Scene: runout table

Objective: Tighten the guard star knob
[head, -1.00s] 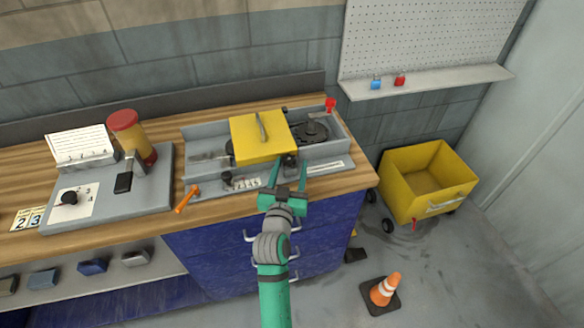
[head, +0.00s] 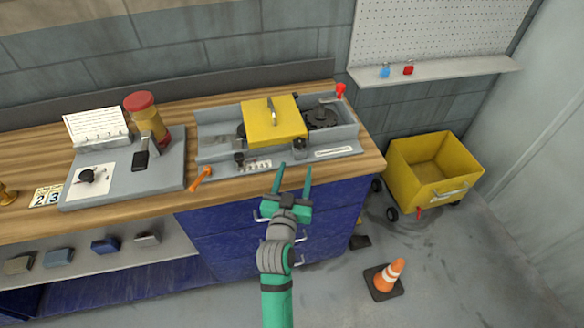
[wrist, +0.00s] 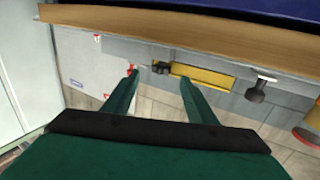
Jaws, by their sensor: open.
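The yellow guard (head: 274,124) sits over the grey runout tray (head: 216,140) on the bench. A small black knob (head: 299,147), which looks like the guard star knob, is at the guard's front right corner. It also shows in the wrist view (wrist: 161,68), at the left end of the yellow guard (wrist: 203,76). My gripper (head: 294,168) is open and empty in front of the bench edge, its fingers pointing toward the knob. In the wrist view the knob appears between my fingertips (wrist: 158,79), farther off and apart from them. The knob's tightness cannot be told.
A second black knob (head: 239,158) and an orange-handled tool (head: 201,178) are left along the tray front. A red knob (head: 340,90) stands at the tray's right end. A yellow cart (head: 436,172) and traffic cone (head: 389,274) are on the floor to the right.

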